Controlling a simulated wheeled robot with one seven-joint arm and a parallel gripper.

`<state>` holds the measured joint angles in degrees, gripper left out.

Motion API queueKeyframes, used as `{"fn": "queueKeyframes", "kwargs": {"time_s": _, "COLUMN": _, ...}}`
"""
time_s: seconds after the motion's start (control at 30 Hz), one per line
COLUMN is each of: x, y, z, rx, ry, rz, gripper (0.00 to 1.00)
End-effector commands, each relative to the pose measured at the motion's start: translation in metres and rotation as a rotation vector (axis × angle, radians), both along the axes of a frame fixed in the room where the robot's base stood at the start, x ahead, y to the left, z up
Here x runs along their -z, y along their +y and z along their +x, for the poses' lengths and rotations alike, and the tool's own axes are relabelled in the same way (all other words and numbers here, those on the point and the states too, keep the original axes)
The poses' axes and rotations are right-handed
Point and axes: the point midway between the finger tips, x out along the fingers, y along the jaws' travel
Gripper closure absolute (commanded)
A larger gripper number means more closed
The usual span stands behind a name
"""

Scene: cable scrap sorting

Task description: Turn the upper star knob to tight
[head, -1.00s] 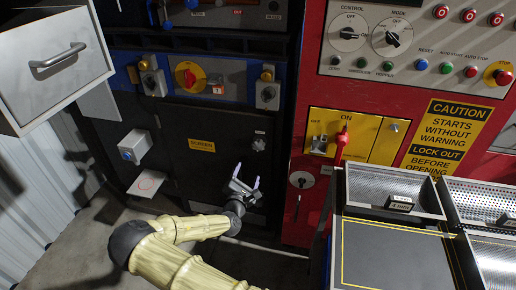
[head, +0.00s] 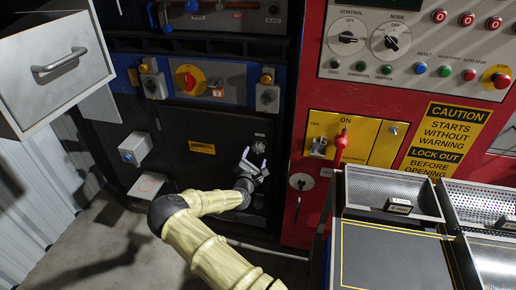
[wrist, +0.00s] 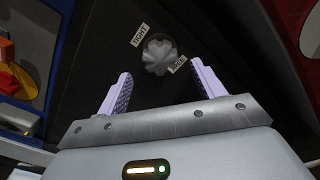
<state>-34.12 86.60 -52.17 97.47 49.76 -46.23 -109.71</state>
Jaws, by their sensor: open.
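The upper star knob (wrist: 158,57) is grey and lobed, on a dark panel (wrist: 100,50). A TIGHT label (wrist: 140,35) is at its upper left and a second label (wrist: 178,65), partly readable, at its lower right in the wrist view. In the head view the knob (head: 259,146) is small and dark, just above my gripper (head: 255,160). In the wrist view my gripper (wrist: 161,75) is open and empty. The knob shows beyond the fingertips, roughly centred between them; no contact is visible.
A red and yellow rotary switch (head: 187,78) sits on the blue-edged panel at the upper left. A grey box (head: 135,148) juts out left of my arm. A red machine (head: 300,150) and metal trays (head: 392,190) stand to the right.

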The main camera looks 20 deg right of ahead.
Motion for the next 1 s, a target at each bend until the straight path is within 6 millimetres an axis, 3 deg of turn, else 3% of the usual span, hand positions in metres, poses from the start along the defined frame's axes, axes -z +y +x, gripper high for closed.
{"fn": "queueKeyframes", "kwargs": {"time_s": 0.4, "x": 0.0, "y": -0.033, "z": 0.048, "rx": 0.001, "ry": -0.001, "rz": 0.0, "gripper": 0.32}}
{"fn": "queueKeyframes", "kwargs": {"time_s": 0.8, "x": 0.0, "y": -0.036, "z": 0.054, "rx": -0.001, "ry": 0.0, "rz": -0.001, "gripper": 0.32}}
{"fn": "queueKeyframes", "kwargs": {"time_s": 1.0, "x": 0.0, "y": -0.036, "z": 0.054, "rx": -0.001, "ry": 0.0, "rz": -0.001, "gripper": 0.71}}
